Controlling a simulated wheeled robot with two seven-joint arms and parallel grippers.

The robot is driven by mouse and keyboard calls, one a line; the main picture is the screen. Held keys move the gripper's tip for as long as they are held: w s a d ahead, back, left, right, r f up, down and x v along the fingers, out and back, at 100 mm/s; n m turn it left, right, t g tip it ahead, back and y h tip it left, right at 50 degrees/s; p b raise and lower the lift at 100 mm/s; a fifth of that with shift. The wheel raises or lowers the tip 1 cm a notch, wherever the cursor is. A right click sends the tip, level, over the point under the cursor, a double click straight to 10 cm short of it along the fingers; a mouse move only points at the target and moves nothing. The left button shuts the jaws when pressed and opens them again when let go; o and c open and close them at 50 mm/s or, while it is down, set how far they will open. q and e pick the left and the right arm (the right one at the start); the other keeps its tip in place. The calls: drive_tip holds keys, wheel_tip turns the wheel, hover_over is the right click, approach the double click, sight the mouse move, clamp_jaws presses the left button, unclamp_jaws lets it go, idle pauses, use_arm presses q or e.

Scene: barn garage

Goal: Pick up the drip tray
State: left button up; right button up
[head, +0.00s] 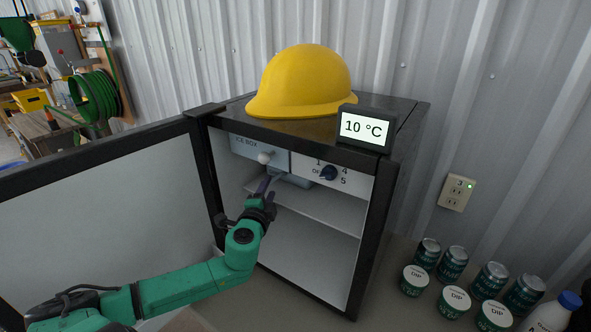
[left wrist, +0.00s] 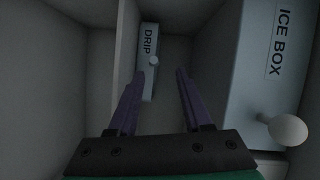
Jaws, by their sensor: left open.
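The drip tray (left wrist: 147,80) is a slim pale drawer front marked DRIP with a small round knob. In the left wrist view it lies beyond my left gripper (left wrist: 160,73), whose two purple fingers are open and empty; the knob shows between the fingertips. In the head view my left gripper (head: 265,184) reaches into the open fridge (head: 310,240), just under the ice box (head: 259,150). There the drip tray (head: 290,179) is a small grey shape right of the fingers, partly hidden. I cannot tell whether a finger touches it. My right gripper is out of view.
The ice box with its white knob (left wrist: 287,129) is close on the right in the wrist view. A dial (head: 328,172) and shelf (head: 305,205) are inside the fridge. Its open door (head: 110,200) stands left. A yellow helmet (head: 305,82) and display (head: 365,128) are on top.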

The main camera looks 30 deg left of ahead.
sight(273, 182)
use_arm(q)
drive_tip(key=x, duration=0.3)
drive_tip(key=shift+w+a+f, duration=0.15)
drive_tip(key=shift+w+f, duration=0.1)
drive_tip(key=shift+w, duration=0.05)
drive_tip(key=p+x, duration=0.1)
drive_tip(key=x, duration=0.2)
drive_tip(key=shift+w+f, duration=0.1)
drive_tip(key=shift+w, duration=0.05)
drive_tip(key=shift+w+a+f, duration=0.15)
drive_tip(key=shift+w+f, duration=0.05)
drive_tip(key=shift+w, duration=0.05)
drive_tip(key=shift+s+r, duration=0.15)
clamp_jaws()
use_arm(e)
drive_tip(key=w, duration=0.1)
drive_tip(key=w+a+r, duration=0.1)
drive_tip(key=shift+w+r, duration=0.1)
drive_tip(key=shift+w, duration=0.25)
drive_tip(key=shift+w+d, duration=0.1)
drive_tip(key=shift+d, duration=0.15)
